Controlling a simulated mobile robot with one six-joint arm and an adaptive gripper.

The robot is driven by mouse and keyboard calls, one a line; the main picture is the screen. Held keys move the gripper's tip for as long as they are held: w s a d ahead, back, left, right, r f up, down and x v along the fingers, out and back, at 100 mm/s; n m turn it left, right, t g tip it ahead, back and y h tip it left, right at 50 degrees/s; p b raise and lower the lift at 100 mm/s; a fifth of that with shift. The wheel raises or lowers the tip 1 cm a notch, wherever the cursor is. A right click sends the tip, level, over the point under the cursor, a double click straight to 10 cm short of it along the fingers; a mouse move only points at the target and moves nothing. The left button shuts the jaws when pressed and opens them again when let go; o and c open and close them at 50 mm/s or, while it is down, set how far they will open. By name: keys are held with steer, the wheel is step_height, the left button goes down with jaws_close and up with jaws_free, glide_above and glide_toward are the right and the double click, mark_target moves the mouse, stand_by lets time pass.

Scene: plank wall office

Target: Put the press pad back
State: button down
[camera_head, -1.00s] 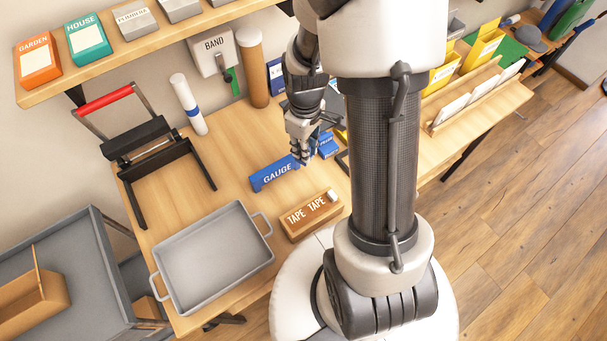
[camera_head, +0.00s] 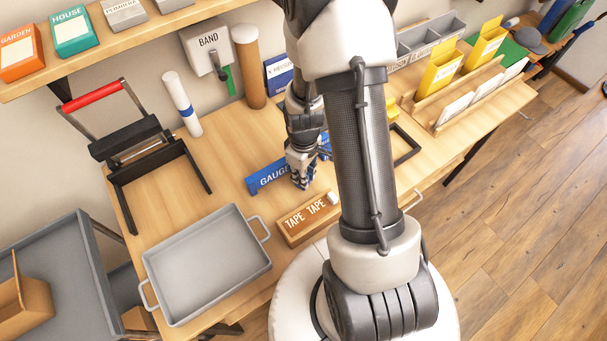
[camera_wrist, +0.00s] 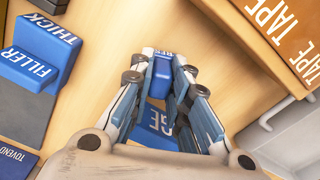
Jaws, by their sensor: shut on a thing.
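My gripper (camera_head: 302,184) is over the table in the head view, between the blue GAUGE block and the brown TAPE box. In the wrist view my gripper (camera_wrist: 160,82) is shut on a small blue block, likely the press pad (camera_wrist: 161,76), with partly hidden lettering on its far end. In the head view the fingers hide this block. A black press frame with a red handle (camera_head: 94,97) stands at the left of the table. The blue GAUGE block (camera_head: 263,178) lies beside my gripper and shows partly beneath it in the wrist view (camera_wrist: 160,142).
The TAPE box (camera_head: 306,221) is just in front of my gripper. A grey tray (camera_head: 206,264) lies at the front left. A blue FILLER THICK block (camera_wrist: 40,55) sits left in the wrist view. Bare tabletop lies between press and GAUGE block. A shelf (camera_head: 110,43) overhangs the back.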

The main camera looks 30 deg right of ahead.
steer(key=shift+f, duration=0.1)
steer(key=c, duration=1.5)
jaws_free()
steer(key=s+a+r+m+t+p, duration=0.1)
steer(key=s+a+r+p, duration=0.15)
steer(key=r, duration=1.15)
steer(key=s+a+r+m+t+p, duration=0.1)
steer(key=a+r+p, duration=0.15)
steer(key=r, duration=1.15)
steer(key=shift+s+a+r+m+t, duration=0.45)
steer(key=shift+s+a+r, duration=0.5)
steer(key=shift+s+r, duration=0.65)
steer(key=shift+s+a+r+m+t, duration=0.45)
steer(key=shift+s+a+r, duration=0.5)
steer(key=shift+s+r, duration=0.6)
steer(key=shift+s+a+r+m+t, duration=0.45)
steer(key=shift+s+a+r, duration=0.65)
steer(key=shift+s, duration=0.8)
